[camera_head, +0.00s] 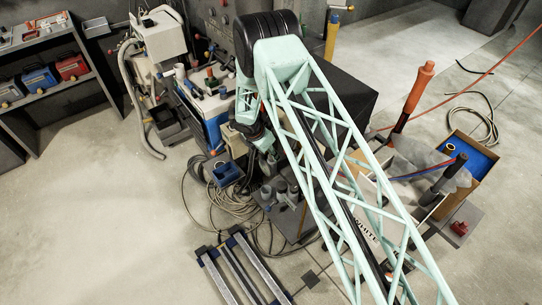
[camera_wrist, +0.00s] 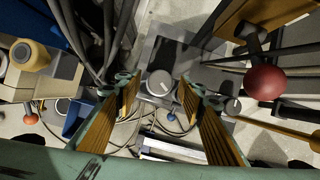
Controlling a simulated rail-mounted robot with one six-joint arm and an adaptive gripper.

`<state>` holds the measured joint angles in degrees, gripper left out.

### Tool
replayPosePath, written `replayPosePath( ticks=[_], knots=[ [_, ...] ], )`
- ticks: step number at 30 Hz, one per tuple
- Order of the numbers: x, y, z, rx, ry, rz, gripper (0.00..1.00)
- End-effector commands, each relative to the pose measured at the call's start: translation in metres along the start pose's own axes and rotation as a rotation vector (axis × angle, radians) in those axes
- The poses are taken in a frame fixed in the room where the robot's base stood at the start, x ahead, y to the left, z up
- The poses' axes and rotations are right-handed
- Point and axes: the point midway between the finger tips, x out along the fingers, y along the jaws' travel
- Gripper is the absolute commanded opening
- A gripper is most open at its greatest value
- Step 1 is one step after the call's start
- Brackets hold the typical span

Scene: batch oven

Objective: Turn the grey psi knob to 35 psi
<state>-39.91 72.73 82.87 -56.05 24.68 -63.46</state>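My gripper (camera_wrist: 157,92) is open, with a ribbed yellow-brown pad on each finger and nothing held between them. In the wrist view a round grey knob (camera_wrist: 159,82) shows in the gap between the fingertips, apart from both pads. A second round grey knob (camera_wrist: 233,105) with a light mark shows just right of the right finger. I cannot tell which is the psi knob, and no psi scale is readable. In the head view several grey cylinders (camera_head: 281,186) stand below my gripper (camera_head: 264,146), which is mostly hidden by my arm.
A red ball-ended lever (camera_wrist: 265,82) stands close on the right in the wrist view. Dark hoses (camera_wrist: 100,45) run at upper left. A blue bin (camera_head: 226,173) and coiled cables (camera_head: 235,205) lie on the floor. The floor at left (camera_head: 90,210) is clear.

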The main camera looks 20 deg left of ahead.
Motion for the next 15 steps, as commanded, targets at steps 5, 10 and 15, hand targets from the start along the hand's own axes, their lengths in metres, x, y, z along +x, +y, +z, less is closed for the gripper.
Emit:
replayPosePath(
  ticks=[5,10,15],
  knots=[
    [0.009,-0.0007,-0.0002,0.0,0.0,-0.001,0.36],
    [0.0109,-0.0006,-0.0002,0.0,0.0,-0.001,0.36],
    [0.0107,-0.0005,-0.0001,0.0,0.0,-0.001,0.36]
  ],
)
